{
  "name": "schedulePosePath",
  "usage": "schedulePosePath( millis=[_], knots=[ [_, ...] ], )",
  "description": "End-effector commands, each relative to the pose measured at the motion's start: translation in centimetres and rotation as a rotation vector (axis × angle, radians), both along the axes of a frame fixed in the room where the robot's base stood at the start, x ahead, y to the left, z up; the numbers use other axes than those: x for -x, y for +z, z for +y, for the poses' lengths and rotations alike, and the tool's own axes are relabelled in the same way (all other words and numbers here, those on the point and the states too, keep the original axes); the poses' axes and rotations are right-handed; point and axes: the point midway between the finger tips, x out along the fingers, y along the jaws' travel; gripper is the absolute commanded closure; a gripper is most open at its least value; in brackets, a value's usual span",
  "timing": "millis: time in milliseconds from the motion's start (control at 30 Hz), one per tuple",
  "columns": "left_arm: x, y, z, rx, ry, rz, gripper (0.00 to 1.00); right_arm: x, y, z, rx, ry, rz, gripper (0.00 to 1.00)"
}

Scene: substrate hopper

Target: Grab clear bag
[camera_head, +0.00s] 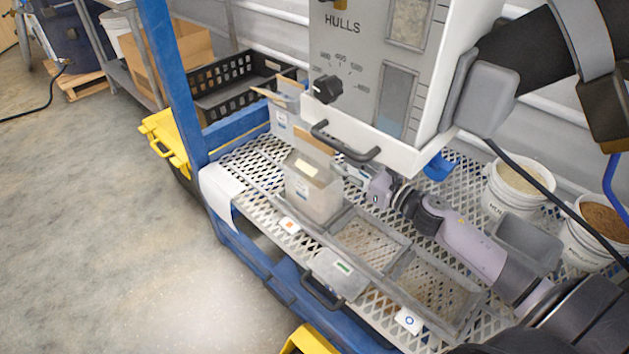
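A second similar bag (284,118) stands behind, partly hidden by the hopper. My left gripper is not in view.
The white hopper marked HULLS (350,75) hangs above, with a black handle (345,145). White buckets (515,190) stand right. A blue post (172,80) rises at left.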

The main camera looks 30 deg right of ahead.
Motion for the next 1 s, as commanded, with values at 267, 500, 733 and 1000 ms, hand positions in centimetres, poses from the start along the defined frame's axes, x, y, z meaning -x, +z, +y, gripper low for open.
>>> schedulePosePath(
  millis=[267, 500, 733, 1000],
  knots=[
    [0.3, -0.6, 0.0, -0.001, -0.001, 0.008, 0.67, -4.0, 0.2, 1.3, -0.001, -0.001, -0.002, 0.65],
    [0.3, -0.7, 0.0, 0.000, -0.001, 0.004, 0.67, -5.4, 0.0, 1.9, -0.002, -0.002, 0.001, 0.65],
    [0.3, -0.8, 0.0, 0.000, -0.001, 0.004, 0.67, -7.5, -0.1, 2.4, -0.002, -0.002, -0.002, 0.65],
    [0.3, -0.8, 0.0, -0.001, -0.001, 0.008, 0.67, -10.2, -0.4, 3.3, -0.002, -0.001, 0.001, 0.65]
  ],
)
